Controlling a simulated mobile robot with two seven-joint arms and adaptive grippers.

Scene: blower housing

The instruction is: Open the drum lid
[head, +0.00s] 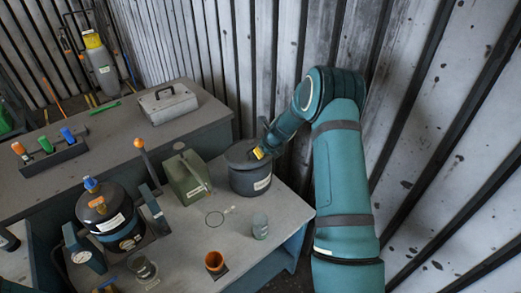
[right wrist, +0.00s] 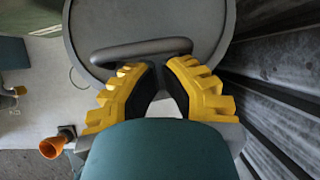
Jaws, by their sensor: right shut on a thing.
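The dark grey drum (head: 250,183) with a white label stands at the right back of the lower bench. Its round grey lid (head: 238,154) is on its top; I cannot tell whether it is lifted at all. In the right wrist view the lid (right wrist: 190,20) fills the top middle, with a grey bar handle (right wrist: 125,51) across it. My right gripper (right wrist: 162,72) has its yellow-backed fingers shut on this handle. In the head view the right gripper (head: 258,153) is over the lid and hides part of it. My left gripper is not in view.
A green jerrycan (head: 185,180) stands left of the drum. A dark pot (head: 105,215) sits further left. A grey toolbox (head: 168,103) lies on the back bench. The corrugated wall (head: 420,110) is close on the right.

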